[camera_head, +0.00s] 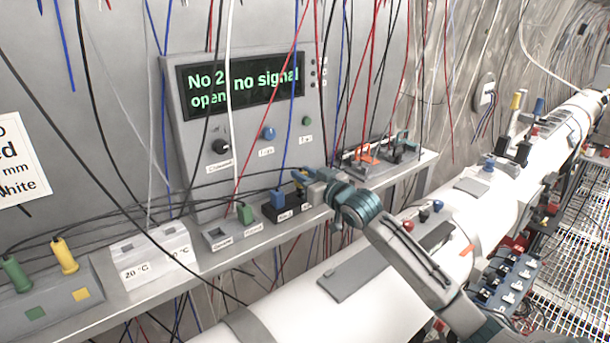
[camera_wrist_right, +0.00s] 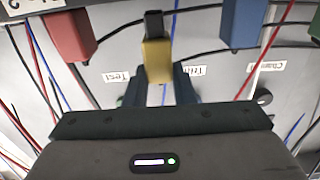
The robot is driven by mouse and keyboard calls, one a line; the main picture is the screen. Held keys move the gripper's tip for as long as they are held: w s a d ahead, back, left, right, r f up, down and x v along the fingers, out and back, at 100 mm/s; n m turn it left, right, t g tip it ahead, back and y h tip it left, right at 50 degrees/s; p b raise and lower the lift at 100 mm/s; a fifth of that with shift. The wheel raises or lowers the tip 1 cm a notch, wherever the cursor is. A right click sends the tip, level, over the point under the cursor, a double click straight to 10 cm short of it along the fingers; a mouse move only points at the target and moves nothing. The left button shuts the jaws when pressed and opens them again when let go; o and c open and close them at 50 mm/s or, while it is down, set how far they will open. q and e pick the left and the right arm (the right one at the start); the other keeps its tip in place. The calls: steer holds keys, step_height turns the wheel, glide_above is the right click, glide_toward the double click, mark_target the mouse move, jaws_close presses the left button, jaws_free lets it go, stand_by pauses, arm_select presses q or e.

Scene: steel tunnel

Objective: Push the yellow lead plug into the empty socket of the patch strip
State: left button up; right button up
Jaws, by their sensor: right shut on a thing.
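A yellow lead plug with a black end (camera_wrist_right: 157,58) is between the fingers of my right gripper (camera_wrist_right: 158,85), which is shut on it. In the head view my right gripper (camera_head: 306,181) is over the right part of the patch strip (camera_head: 222,236) and hides much of that part. A green plug (camera_head: 245,212) and a blue plug (camera_head: 277,199) stand in the strip. In the right wrist view a red plug (camera_wrist_right: 70,35) and a blue plug (camera_wrist_right: 243,22) flank the yellow one, apart from it. The empty socket is not clearly visible. My left gripper is not in view.
A panel display (camera_head: 240,83) reads "No 2 open, no signal". Another yellow plug (camera_head: 64,256) and a green one (camera_head: 15,273) stand in a grey block at left. A white block (camera_head: 150,256) sits between. Thin leads hang in front of the panel. A white pipe (camera_head: 290,303) runs in front.

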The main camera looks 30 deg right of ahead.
steer(key=shift+p, duration=0.65)
stand_by(1.2)
steer(key=shift+f+b, duration=0.75)
steer(key=shift+f, duration=0.75)
steer(key=o, duration=1)
steer(key=shift+o, duration=0.2)
steer(key=r+b, duration=0.3)
steer(key=shift+s+a+r, duration=0.1)
steer(key=shift+s+a, duration=0.2)
steer(key=shift+s, duration=0.1)
steer(key=s+a+r+b, duration=0.1)
steer(key=s+a+b, duration=0.4)
steer(key=s+a, duration=0.3)
steer(key=s, duration=0.4)
steer(key=shift+s+r, duration=0.4)
